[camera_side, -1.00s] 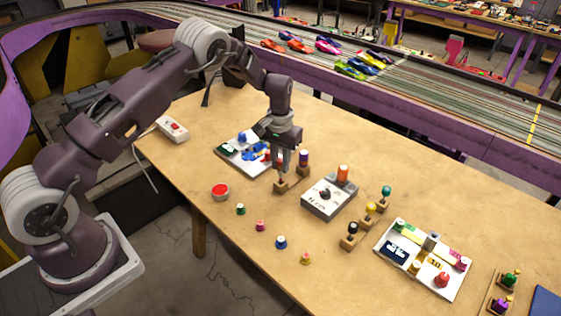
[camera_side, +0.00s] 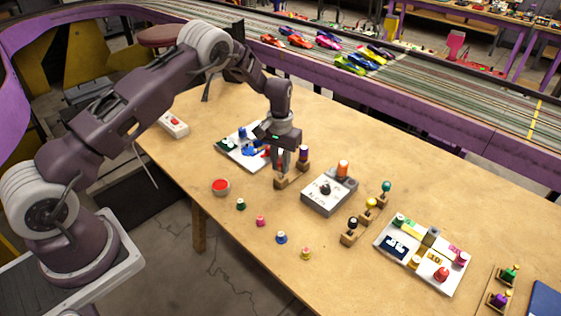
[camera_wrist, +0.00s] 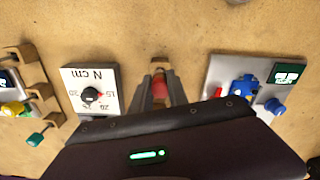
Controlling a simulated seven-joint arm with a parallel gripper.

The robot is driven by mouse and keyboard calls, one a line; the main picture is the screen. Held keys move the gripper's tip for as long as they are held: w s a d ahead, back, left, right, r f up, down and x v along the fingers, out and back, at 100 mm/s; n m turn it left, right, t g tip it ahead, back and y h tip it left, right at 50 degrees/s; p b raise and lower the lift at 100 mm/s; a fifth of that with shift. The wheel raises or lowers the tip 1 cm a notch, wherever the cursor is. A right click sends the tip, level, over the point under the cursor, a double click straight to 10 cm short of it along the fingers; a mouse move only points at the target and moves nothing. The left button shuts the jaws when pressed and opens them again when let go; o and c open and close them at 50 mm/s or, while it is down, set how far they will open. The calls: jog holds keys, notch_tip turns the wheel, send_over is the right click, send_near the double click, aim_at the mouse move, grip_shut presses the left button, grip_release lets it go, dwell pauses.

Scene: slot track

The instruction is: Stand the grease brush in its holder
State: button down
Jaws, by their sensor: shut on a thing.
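My gripper (camera_side: 281,168) points down over the left end of a small wooden holder (camera_side: 291,180). It is shut on a slim red-topped thing, which I take to be the grease brush; in the wrist view the red part (camera_wrist: 160,87) shows between the two fingers. The fingers hide most of it in the side view, so I cannot tell how deep it sits in the holder. A purple-topped piece (camera_side: 303,154) stands upright at the holder's other end. The wooden holder also shows just past the fingertips in the wrist view (camera_wrist: 158,62).
A grey dial box (camera_side: 328,195) with an orange knob stands right of the holder. A white tray (camera_side: 232,153) with blue parts lies close behind on the left. A red tin (camera_side: 221,187) and several small coloured pegs lie in front. A second white tray (camera_side: 405,270) lies farther right.

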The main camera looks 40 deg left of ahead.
jog(key=shift+f, duration=0.25)
jog(key=shift+f, duration=0.45)
jog(key=c, duration=1.2)
grip_release()
jog(key=shift+r, duration=0.15)
